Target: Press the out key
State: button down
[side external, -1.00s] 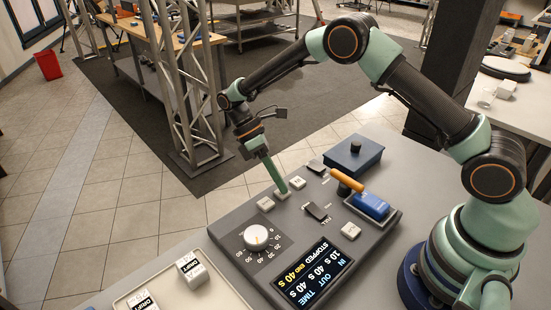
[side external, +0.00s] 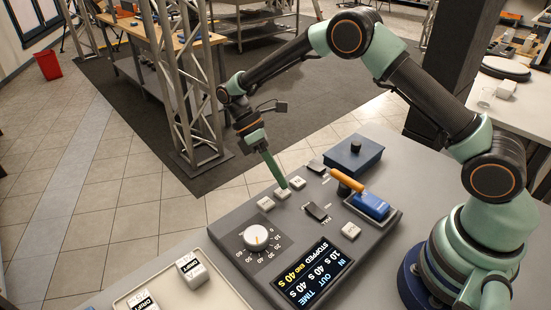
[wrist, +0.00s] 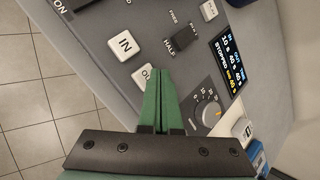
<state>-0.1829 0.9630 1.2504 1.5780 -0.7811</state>
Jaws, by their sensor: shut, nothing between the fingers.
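The out key (wrist: 141,77) is a pale square key on the grey console, just left of my fingertips in the wrist view; its right part is hidden behind my green fingers. The display (side external: 314,275) reads in 10 s, out 40 s, time 40 s, stopped.
A dial (side external: 256,237), a black switch (side external: 317,211) and an orange-handled lever (side external: 349,179) stand on the console. A tray (side external: 222,286) with labelled blocks is at the lower left.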

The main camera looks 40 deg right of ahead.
aim_at(279, 191)
jog(key=shift+r, duration=2.5)
jog(key=shift+r, duration=0.15)
jog(key=s+d+r+m+t, duration=0.3)
jog(key=s+r+m+t, duration=0.2)
jog(key=r+t, duration=0.1)
jog(key=s+d+r+m+t+y, duration=0.1)
jog(key=s+d+r+m+t, duration=0.3)
jog(key=s+r+m+t, duration=0.1)
notch_tip(279, 191, up, 3)
jog(key=shift+f+m+t, duration=0.15)
jog(key=shift+m+t, duration=0.35)
jog(key=shift+t, duration=0.4)
